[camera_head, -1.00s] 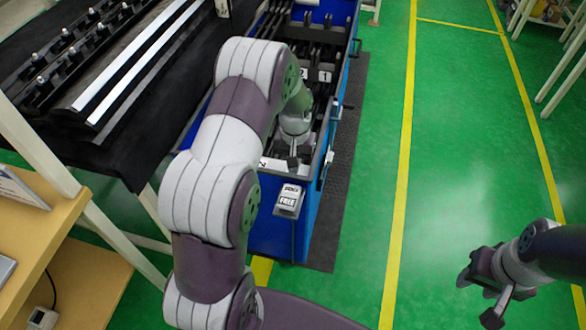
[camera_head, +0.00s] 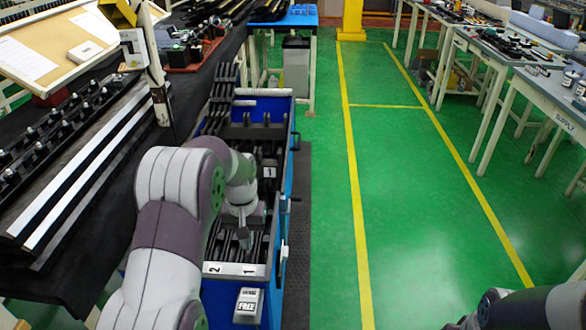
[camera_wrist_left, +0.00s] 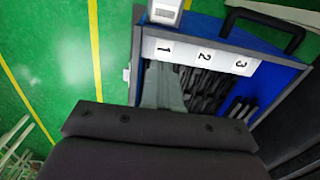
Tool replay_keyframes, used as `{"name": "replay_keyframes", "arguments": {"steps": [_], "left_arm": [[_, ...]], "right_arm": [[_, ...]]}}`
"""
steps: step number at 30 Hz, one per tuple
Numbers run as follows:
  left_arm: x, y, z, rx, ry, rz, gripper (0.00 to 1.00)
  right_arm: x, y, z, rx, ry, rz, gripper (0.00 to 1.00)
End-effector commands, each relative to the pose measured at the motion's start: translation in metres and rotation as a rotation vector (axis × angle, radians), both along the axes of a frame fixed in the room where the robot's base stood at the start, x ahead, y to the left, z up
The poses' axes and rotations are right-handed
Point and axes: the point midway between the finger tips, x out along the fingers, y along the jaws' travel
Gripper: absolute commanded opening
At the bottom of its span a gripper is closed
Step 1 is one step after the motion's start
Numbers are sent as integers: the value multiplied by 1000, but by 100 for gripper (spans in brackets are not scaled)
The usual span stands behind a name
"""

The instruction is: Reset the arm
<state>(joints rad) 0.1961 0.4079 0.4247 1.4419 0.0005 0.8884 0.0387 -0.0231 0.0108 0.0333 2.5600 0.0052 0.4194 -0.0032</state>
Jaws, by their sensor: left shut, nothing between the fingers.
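My left arm reaches in from the left of the head view over a blue bin (camera_head: 272,312) that holds several long black parts. The left gripper (camera_head: 246,240) points down over the bin's near part, close to its numbered front edge. Its fingers are shut with nothing between them. In the left wrist view the grey fingers (camera_wrist_left: 163,88) show beside the label strip (camera_wrist_left: 204,57) marked 1, 2 and 3. My right gripper (camera_head: 458,324) is at the bottom right of the head view, mostly cut off by the picture's edge, above the floor.
A black-draped table (camera_head: 62,225) with rails and clips stands left of the bin. A small box marked FREE (camera_head: 248,305) is at the bin's front. Grey tables (camera_head: 535,85) line the right. The green floor (camera_head: 420,210) between is clear.

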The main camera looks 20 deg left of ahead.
Motion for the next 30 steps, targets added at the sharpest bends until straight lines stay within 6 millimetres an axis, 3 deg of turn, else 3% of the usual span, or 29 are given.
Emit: {"name": "replay_keyframes", "arguments": {"steps": [2, 5, 8, 15, 17, 20, 30], "left_arm": [[4, 1, 0, 4, -20, -4, 0], [-16, -4, -16, 3, -19, -15, 0], [-56, -23, -7, 5, -35, -54, 0], [-166, -74, 38, 11, -98, -195, 0], [-184, -81, 47, 10, -107, -223, 0], [-184, -88, 60, 13, -145, -254, 0], [-184, -89, 58, 13, -141, -257, 0]], "right_arm": [[0, 0, 0, 0, 0, 0, 43], [0, 0, 0, 0, 0, 0, 43], [0, 0, 8, 0, 0, 0, 43], [0, 0, 29, 0, 0, 0, 43], [0, 0, 33, 0, 0, 0, 43], [0, 0, 35, 0, 0, 0, 43], [0, 0, 34, 0, 0, 0, 43]]}}
